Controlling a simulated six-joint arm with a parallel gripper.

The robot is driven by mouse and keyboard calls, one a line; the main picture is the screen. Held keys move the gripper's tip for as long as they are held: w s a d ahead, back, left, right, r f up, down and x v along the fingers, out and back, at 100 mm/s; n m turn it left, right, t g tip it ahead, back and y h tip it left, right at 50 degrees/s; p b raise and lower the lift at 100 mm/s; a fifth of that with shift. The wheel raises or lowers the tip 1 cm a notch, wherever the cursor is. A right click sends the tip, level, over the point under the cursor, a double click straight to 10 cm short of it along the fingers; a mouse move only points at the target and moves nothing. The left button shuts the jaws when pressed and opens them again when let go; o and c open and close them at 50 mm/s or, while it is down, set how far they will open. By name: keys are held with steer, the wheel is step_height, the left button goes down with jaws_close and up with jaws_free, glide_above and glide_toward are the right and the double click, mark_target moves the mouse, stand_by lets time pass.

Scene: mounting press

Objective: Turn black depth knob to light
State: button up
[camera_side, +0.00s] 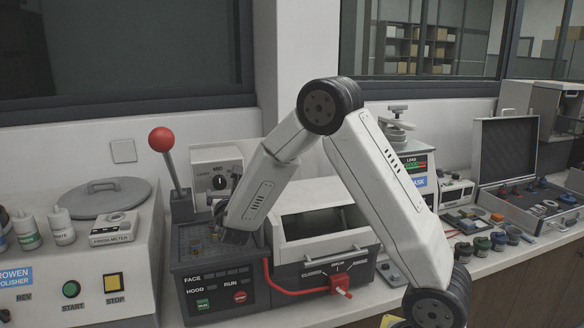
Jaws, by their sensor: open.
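A black knob (219,183) sits on the front of a small grey unit (208,157) behind the press, with lettering that looks like "MID" above it. The knob's pointer direction is too small to tell. My gripper (221,214) is low over the dark top of the press console, below and in front of the knob and apart from it. Its fingers are small, dark and partly lost against the console. It is open, and no held object shows.
A red-ball lever (162,140) stands left of the knob unit. The console (211,290) has green and red buttons. A hooded box (322,232) with a red valve handle (341,283) is at right. A polisher (90,262) stands left, and an open case (506,150) far right.

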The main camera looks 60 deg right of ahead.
mark_target(220, 184)
steer(key=shift+x, duration=3.8)
steer(key=shift+f, duration=0.1)
jaws_close()
